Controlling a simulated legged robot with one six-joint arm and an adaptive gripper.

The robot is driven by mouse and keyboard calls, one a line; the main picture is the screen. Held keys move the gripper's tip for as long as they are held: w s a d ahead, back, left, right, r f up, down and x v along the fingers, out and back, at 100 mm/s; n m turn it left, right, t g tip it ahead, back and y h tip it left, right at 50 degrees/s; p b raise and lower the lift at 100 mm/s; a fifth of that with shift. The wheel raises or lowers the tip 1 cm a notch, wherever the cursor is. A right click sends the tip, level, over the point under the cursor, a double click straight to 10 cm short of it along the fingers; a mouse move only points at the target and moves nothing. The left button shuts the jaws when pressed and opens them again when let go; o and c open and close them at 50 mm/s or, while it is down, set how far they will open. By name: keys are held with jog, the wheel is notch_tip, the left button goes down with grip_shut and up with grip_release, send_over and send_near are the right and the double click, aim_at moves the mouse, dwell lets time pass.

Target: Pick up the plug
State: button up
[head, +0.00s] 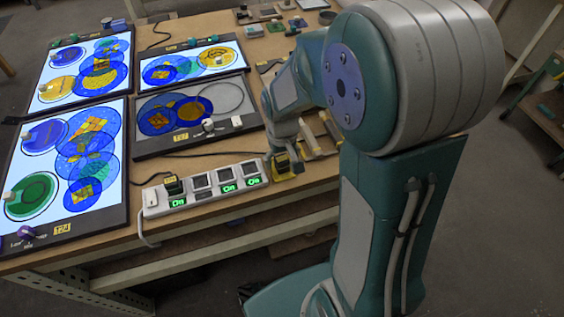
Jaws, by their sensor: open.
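My gripper (284,160) points down at the table's front edge, just right of the white power strip (208,198). A small dark and yellow piece shows at its tip. I cannot tell whether this is the loose plug or part of the gripper. The jaws are open, but the fingers are small and partly hidden by my arm. A thin dark cable runs along the table from the left to this spot. A dark plug (174,186) sits in the strip's leftmost socket. The sockets to its right look empty, and green "On" displays are lit.
Lit glass-painting panels (119,220) with coloured discs fill the left of the table. A dark, unlit panel (223,142) lies behind the strip. Wooden pieces (318,152) lie right of my gripper. Small items stand at the back. The table's front edge is close by.

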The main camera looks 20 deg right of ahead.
jog(key=shift+f, duration=0.4)
jog(key=shift+a, duration=0.1)
grip_shut()
jog(key=shift+r, duration=0.15)
jog(key=shift+r, duration=0.35)
notch_tip(320, 180, up, 3)
jog(key=shift+f, duration=0.2)
jog(key=s+a+r, duration=0.1)
jog(key=s+r, duration=1.3)
jog(key=shift+r, duration=0.3)
